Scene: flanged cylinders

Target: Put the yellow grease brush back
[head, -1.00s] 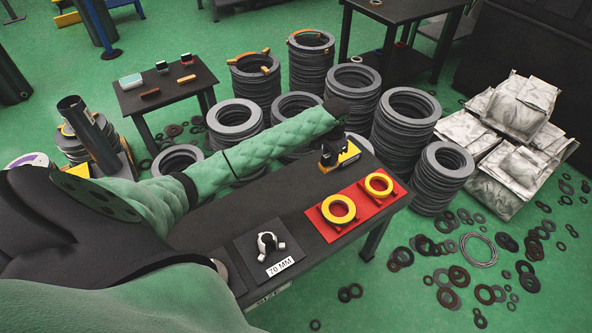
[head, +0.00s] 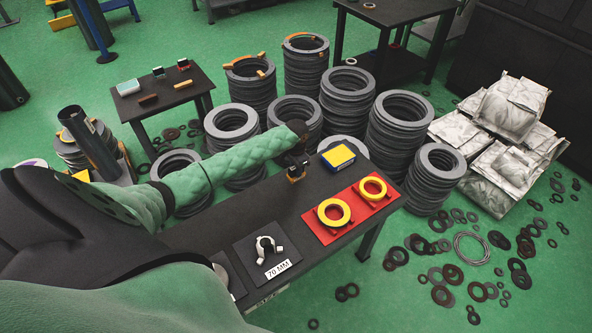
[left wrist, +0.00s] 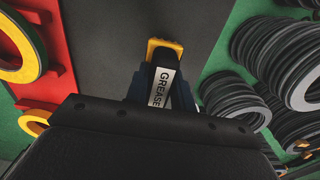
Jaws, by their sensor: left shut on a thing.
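In the left wrist view, the grease brush (left wrist: 165,78) shows as a yellow end and a dark body with a white GREASE label. It sits between the dark blue fingers of my left gripper (left wrist: 162,95), which is shut on it. The brush's lower part is hidden by the wrist, and in the head view it is too small to make out clearly. My right gripper is not in view.
The bench bears a red mat (head: 357,203) with two yellow rings (head: 334,212) and a dark 70 MM plate (head: 248,255) with a silver clamp (head: 266,248). Stacks of grey rings (head: 397,130) stand behind it. A small table (head: 165,100) is at the back left.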

